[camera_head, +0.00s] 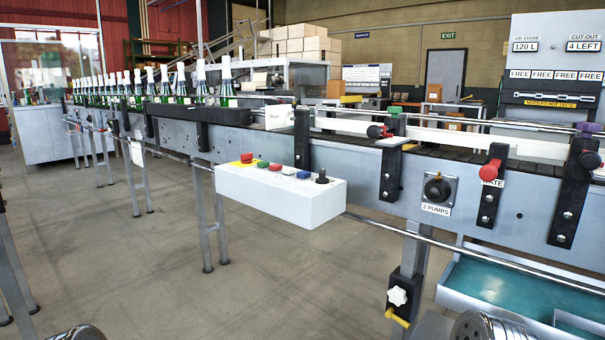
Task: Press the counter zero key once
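A white control box (280,200) is fixed to the front of the conveyor, near the middle of the view. Along its top, from left to right, are a red mushroom button (247,157) on a yellow base, a green button (262,164), a red button (275,167), a white button (289,171), a blue button (303,174) and a black knob (322,178). No label is readable beside them, so I cannot tell which is the counter zero key. Neither gripper shows in the view.
The conveyor (355,165) runs from far left to near right, carrying several foil-topped green bottles (225,85). A "2 PUMPS" knob (437,188), a red-knobbed gate (490,170) and a teal-floored tray (520,285) are at right. Floor at lower left is mostly clear.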

